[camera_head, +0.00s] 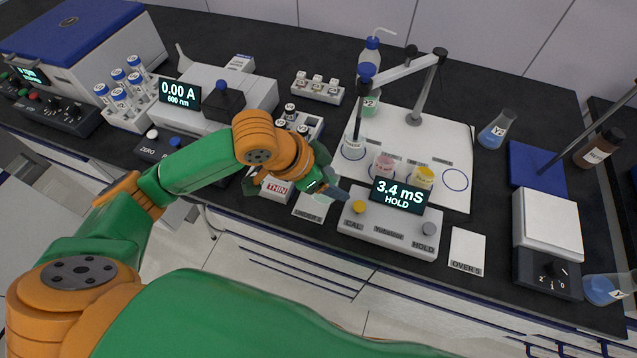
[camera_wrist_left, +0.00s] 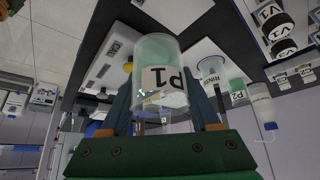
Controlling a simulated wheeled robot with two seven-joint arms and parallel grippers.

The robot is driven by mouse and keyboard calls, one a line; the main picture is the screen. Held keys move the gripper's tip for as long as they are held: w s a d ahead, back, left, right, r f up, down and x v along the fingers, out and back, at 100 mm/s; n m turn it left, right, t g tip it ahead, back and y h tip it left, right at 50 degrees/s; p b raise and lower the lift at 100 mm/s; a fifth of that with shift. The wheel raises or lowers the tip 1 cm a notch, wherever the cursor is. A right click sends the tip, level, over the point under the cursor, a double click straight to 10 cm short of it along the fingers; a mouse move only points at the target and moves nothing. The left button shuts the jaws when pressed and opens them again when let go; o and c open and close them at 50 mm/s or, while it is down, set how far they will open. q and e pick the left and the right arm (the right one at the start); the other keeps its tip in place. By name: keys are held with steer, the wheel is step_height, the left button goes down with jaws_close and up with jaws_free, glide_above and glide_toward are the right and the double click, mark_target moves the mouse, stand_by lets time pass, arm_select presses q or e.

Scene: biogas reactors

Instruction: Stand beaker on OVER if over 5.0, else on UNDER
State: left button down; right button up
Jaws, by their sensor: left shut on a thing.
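My left gripper (camera_head: 331,188) is shut on a clear beaker (camera_wrist_left: 160,65) with pale green contents and a P1 label. In the wrist view the beaker sits between both fingers (camera_wrist_left: 163,100). In the head view it is mostly hidden by the gripper, by the far edge of the white UNDER 5 card (camera_head: 309,208); I cannot tell whether it touches the card. The conductivity meter (camera_head: 384,228) reads 3.4 mS with HOLD on its display (camera_head: 399,195). The bare OVER 5 card (camera_head: 467,249) lies right of the meter. My right gripper is not in view.
A white board behind the meter carries pink (camera_head: 383,165) and yellow (camera_head: 423,178) beakers, a probe stand (camera_head: 414,118) and an empty ring mark (camera_head: 456,180). The bench's front edge is close to both cards.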

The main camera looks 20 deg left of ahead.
arm_select(q)
steer(key=a+f, duration=0.1)
steer(key=w+a+f, duration=0.2)
steer(key=f, duration=0.1)
steer(key=shift+f, duration=0.1)
steer(key=shift+d+f, duration=0.2)
steer(key=shift+f, duration=1.2)
steer(key=shift+c, duration=0.6)
jaws_free()
steer(key=p+v, duration=0.1)
steer(key=v, duration=1.1)
